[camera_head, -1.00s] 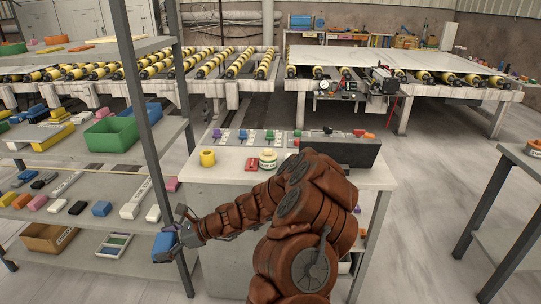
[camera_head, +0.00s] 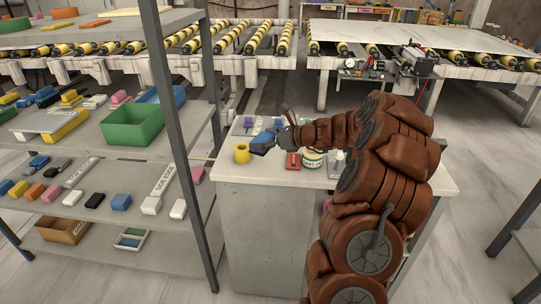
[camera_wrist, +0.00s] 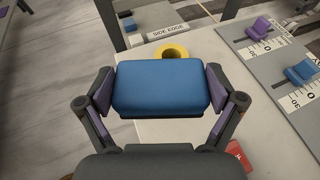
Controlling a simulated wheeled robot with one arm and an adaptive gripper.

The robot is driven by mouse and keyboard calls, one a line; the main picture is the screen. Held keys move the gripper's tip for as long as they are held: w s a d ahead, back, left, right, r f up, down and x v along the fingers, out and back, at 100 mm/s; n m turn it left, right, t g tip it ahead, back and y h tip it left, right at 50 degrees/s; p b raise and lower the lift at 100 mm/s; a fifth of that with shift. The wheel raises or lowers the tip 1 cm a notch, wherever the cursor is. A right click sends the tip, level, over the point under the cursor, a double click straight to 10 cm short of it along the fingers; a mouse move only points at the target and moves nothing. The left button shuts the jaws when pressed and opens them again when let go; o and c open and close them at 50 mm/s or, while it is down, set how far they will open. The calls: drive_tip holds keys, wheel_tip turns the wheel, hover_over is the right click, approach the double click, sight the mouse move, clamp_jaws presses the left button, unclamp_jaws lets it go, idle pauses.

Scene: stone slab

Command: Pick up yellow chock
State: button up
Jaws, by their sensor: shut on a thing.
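My gripper (camera_wrist: 160,90) is shut on a blue block (camera_wrist: 162,86), with one finger on each side of it. In the head view the blue block (camera_head: 262,144) is held over the near left part of the worktable, beside a yellow ring (camera_head: 241,153). The yellow ring also shows just beyond the block in the wrist view (camera_wrist: 174,51), partly hidden by it. A small yellow block (camera_head: 18,189) lies on the middle shelf at the far left. Another yellow piece (camera_head: 71,97) is on the shelf above. I cannot tell which yellow thing is the chock.
The shelf's dark post (camera_head: 181,130) stands left of the table. A green bin (camera_head: 131,127) is on the shelf.

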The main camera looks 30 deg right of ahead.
drive_tip(key=shift+w+d+r, duration=0.55)
drive_tip(key=shift+d, duration=0.2)
hover_over(268, 166)
drive_tip(key=f, duration=0.5)
drive_tip(key=shift+w+a+f+p, duration=0.15)
drive_tip(key=shift+w+f+p, duration=0.1)
drive_tip(key=shift+p, duration=0.15)
drive_tip(key=shift+f, duration=2.05)
drive_tip(key=shift+a+f, duration=0.1)
drive_tip(key=o, duration=0.7)
drive_tip(key=shift+s+r, duration=0.2)
drive_tip(key=b+v, duration=0.1)
drive_tip(key=v, duration=1)
drive_tip(key=shift+s, duration=0.4)
